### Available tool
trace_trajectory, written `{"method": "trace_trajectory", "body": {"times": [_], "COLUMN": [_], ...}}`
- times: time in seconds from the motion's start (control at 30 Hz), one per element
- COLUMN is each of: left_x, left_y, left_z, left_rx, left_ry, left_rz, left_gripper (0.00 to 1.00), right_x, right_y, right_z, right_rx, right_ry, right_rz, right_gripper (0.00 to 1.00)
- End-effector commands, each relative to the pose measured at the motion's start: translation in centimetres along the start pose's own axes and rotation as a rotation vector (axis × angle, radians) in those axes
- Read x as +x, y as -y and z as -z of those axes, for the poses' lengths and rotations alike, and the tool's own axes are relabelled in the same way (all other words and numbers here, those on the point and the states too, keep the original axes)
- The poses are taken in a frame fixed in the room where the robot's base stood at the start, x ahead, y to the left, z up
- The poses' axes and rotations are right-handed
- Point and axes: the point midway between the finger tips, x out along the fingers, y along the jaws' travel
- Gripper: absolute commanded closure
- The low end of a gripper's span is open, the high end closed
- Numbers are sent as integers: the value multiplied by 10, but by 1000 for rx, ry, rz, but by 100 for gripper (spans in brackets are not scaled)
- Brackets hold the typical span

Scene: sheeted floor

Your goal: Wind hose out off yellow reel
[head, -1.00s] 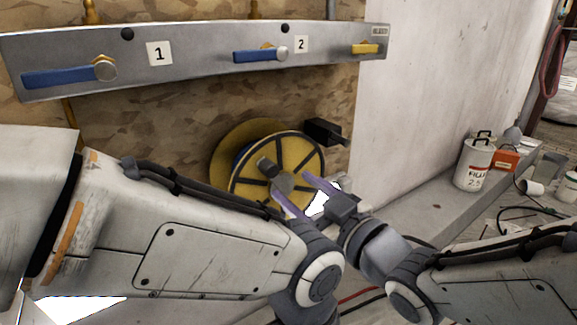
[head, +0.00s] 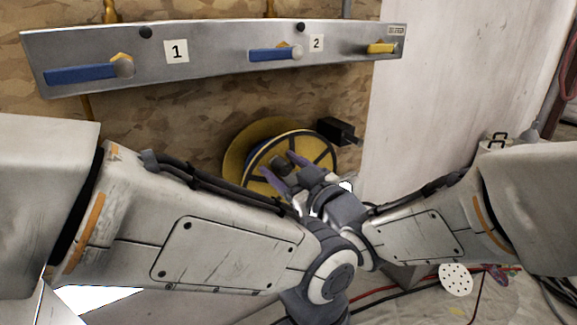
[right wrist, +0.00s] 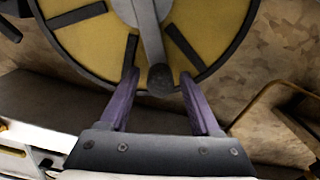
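The yellow reel (head: 236,160) with black spokes is mounted low against the chipboard wall. In the right wrist view the reel (right wrist: 84,42) fills the top, with a grey crank arm (right wrist: 152,38) ending in a dark round knob (right wrist: 161,79). My right gripper (head: 281,170) is at the reel's front face. Its purple fingers, also in the right wrist view (right wrist: 159,76), are apart, one on each side of the knob; I cannot tell whether they touch it. My left arm crosses in front from the left, but its gripper is out of view. The hose's end cannot be made out.
A grey panel (head: 215,62) above carries blue levers (head: 80,74) and a yellow lever (head: 381,48). A black box (head: 336,130) juts out right of the reel. Red and black cables (head: 372,297) lie on the sheeted floor. My arms cross close together below the reel.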

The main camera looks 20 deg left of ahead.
Motion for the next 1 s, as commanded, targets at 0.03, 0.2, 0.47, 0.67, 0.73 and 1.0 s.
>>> {"method": "trace_trajectory", "body": {"times": [0.03,0.2,0.47,0.67,0.73,1.0], "left_x": [0,0,0,0,0,0], "left_y": [0,0,0,0,0,0], "left_z": [0,0,0,0,0,0], "left_rx": [0,0,0,0,0,0], "left_ry": [0,0,0,0,0,0], "left_rz": [0,0,0,0,0,0], "left_gripper": [100,100,100,100,100,100], "right_x": [0,0,0,0,0,0], "right_y": [0,0,0,0,0,0], "right_z": [0,0,0,0,0,0], "right_rx": [0,0,0,0,0,0], "right_ry": [0,0,0,-1,-1,-1], "right_rz": [0,0,0,0,0,0], "right_gripper": [57,100,100,100,100,100]}}
